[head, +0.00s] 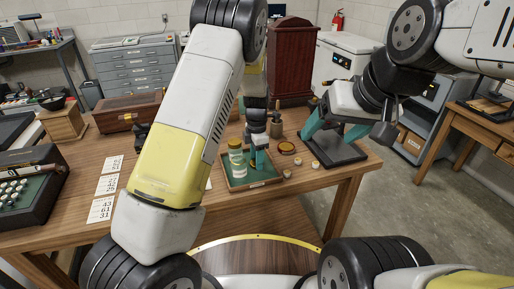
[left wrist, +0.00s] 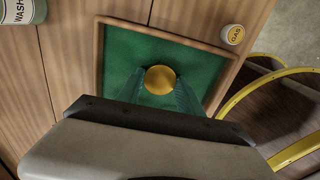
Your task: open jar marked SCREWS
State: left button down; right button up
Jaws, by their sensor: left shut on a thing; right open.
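My left gripper (head: 259,163) points down over a green-lined tray (head: 262,183) on the wooden table. In the left wrist view its teal fingers (left wrist: 160,88) are shut on a round gold lid (left wrist: 160,79), seen from above; I cannot tell whether a jar is under it. I cannot read SCREWS on any label. My right gripper (head: 332,128) is open and empty, over a dark stand at the table's right.
A small jar marked GAS (left wrist: 232,34) stands outside the tray; a jar marked WASH (left wrist: 16,28) stands farther off. Small pale jars (head: 315,165) and a round dish (head: 286,147) sit right of the tray. Number cards (head: 107,185) lie left. A dark wooden cabinet (head: 293,60) stands behind.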

pick_arm(q)
jog(key=shift+f, duration=0.15)
jog(key=c, duration=0.8)
grip_release()
jog(key=shift+o, duration=0.2)
jog(key=s+a+r+m+t+h, duration=0.1)
jog(key=s+a+r+m, duration=0.1)
jog(key=r, duration=0.8)
jog(key=s+a+r+m+h, duration=0.1)
jog(key=s+a+r+m, duration=0.2)
jog(key=r, duration=0.7)
jog(key=s+a+r+m+t, duration=0.1)
jog(key=s+a+r+m, duration=0.2)
jog(key=s+m, duration=0.2)
jog(key=s+a+r+m+t, duration=0.2)
jog(key=s+m, duration=0.4)
jog(key=s, duration=0.4)
jog(key=s+a+r+m+t, duration=0.2)
jog(key=s+a+r+m, duration=0.1)
jog(key=s+m, duration=0.3)
jog(key=shift+s+a+r, duration=0.3)
jog(key=shift+s+r, duration=0.45)
jog(key=shift+s, duration=0.15)
